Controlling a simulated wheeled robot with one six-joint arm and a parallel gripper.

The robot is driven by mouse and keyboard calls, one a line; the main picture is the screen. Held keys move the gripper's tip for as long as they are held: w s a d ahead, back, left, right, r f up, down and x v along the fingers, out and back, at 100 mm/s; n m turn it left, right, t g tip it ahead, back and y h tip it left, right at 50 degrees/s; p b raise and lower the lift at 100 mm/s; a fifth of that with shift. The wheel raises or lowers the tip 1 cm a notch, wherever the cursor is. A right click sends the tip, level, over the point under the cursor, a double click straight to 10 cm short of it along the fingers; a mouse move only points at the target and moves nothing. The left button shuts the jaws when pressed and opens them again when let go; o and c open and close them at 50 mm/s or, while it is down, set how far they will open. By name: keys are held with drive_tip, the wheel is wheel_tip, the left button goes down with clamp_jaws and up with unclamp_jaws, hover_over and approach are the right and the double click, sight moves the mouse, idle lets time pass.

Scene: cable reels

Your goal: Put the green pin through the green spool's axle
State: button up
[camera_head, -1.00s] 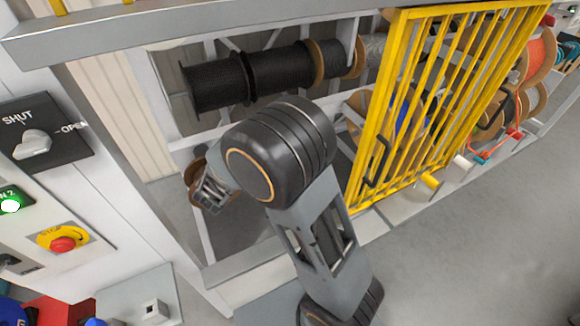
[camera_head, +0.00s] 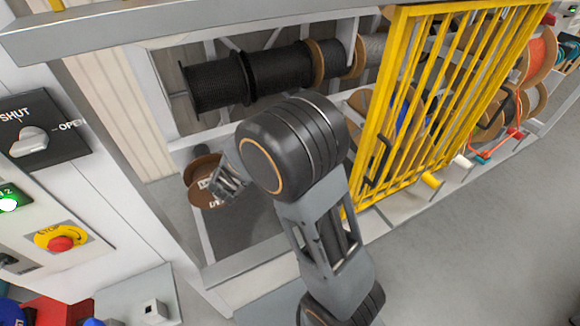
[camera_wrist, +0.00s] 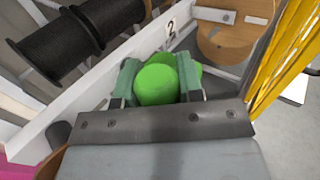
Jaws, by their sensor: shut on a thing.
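My gripper (camera_wrist: 156,80) is shut on a green rounded piece (camera_wrist: 157,86), which looks like the green pin. Its near end faces the wrist camera, and a little more green shows behind it; its far end is hidden. In the head view my gripper (camera_head: 230,184) is inside the rack bay, just right of a brown reel flange (camera_head: 203,172) with pale lettering, and overlaps its edge; I cannot tell whether they touch. The pin is hidden there. No green spool can be made out in either view.
Black cable reels (camera_head: 250,75) lie on a bar above my gripper. The yellow barred gate (camera_head: 430,100) stands open to the right. A grey rail (camera_head: 255,258) crosses the bay's front. A control panel (camera_head: 48,238) with a red stop button is left.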

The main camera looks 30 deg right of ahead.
drive_tip(key=w+d+b, duration=0.2)
drive_tip(key=d, duration=0.8)
drive_tip(key=shift+w+d+f+b, duration=0.25)
drive_tip(key=shift+w+f+b, duration=0.1)
drive_tip(key=shift+b, duration=0.05)
idle(0.8)
drive_tip(key=shift+f, duration=0.1)
idle(0.4)
drive_tip(key=shift+f+b, duration=2.8)
drive_tip(key=shift+f, duration=0.05)
drive_tip(key=shift+f, duration=0.1)
